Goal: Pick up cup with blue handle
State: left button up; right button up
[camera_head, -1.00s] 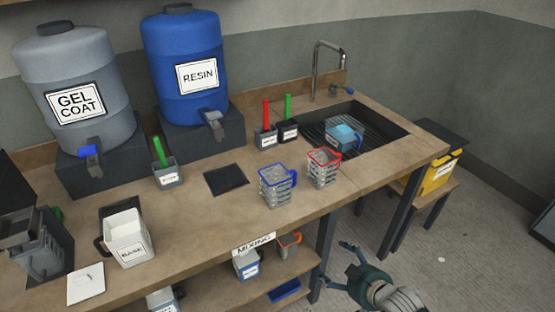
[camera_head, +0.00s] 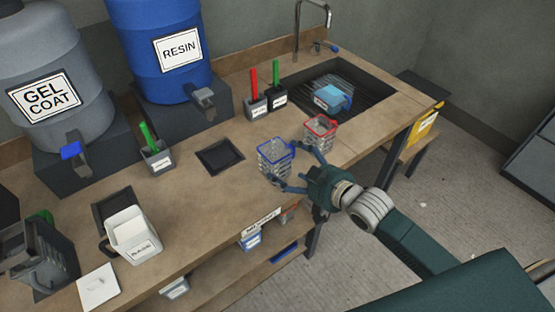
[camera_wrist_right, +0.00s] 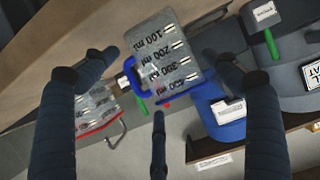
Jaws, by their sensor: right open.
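The clear measuring cup with the blue rim and handle (camera_head: 273,162) stands upright near the front edge of the workbench. My right gripper (camera_head: 288,163) is open, its fingers spread toward the cup from the front right. In the right wrist view the cup (camera_wrist_right: 160,45), with its millilitre marks, shows between the fingertips (camera_wrist_right: 161,60), its blue handle toward the lower left. I cannot tell whether a finger touches it. My left gripper is not in view.
A similar cup with a red rim (camera_head: 320,133) stands close by, to the right and behind. A dark square plate (camera_head: 219,156) lies left of the cup.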

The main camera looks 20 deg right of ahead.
aim_at(287, 163)
jog(key=x, duration=0.4)
jog(key=shift+r+p, duration=0.1)
jog(key=shift+p, duration=0.3)
jog(key=c, duration=0.8)
jog(key=shift+r, duration=0.1)
jog(key=shift+c, duration=0.2)
